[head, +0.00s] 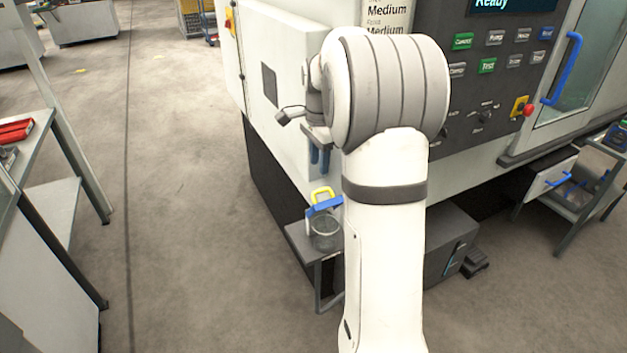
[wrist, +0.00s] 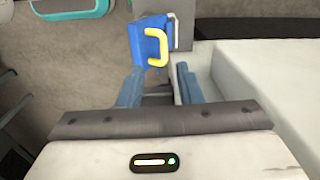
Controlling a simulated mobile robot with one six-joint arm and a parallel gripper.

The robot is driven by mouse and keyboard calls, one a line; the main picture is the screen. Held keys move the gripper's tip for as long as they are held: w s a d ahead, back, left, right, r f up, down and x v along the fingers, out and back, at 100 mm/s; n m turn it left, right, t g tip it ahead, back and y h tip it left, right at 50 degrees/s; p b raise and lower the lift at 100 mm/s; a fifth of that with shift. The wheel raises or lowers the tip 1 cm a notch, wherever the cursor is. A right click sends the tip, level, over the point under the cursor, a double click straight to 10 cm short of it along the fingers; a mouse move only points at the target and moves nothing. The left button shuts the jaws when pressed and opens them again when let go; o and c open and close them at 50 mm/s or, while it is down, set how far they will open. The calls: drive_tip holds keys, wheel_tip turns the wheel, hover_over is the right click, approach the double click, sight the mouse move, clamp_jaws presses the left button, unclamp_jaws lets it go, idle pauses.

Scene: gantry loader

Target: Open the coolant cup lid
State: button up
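The coolant cup (head: 326,234) is a clear round cup on a small grey shelf beside the machine's lower left side. Its blue lid (head: 323,207) with a yellow loop handle (head: 322,192) shows at the cup's top and looks tilted; its exact angle is unclear. In the wrist view the blue lid (wrist: 146,38) and yellow handle (wrist: 158,48) lie just beyond the fingertips. My gripper (head: 319,158) points down above the lid, apart from it. Its blue fingers (wrist: 160,78) are spread with nothing between them. The cup itself is hidden in the wrist view.
The machine's pale side wall (head: 283,120) stands close to the gripper. The shelf (head: 300,238) under the cup is narrow. A workbench (head: 45,150) with red items stands at the left. Open floor (head: 185,200) lies between. A cart (head: 575,185) stands at the right.

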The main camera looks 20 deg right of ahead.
drive_tip(key=shift+w+d+f+m, duration=0.3)
drive_tip(key=shift+d+f, duration=0.15)
drive_tip(key=shift+f, duration=0.25)
wheel_tip(320, 180, down, 7)
drive_tip(key=shift+w+p, duration=0.1)
drive_tip(key=shift+p, duration=0.2)
clamp_jaws()
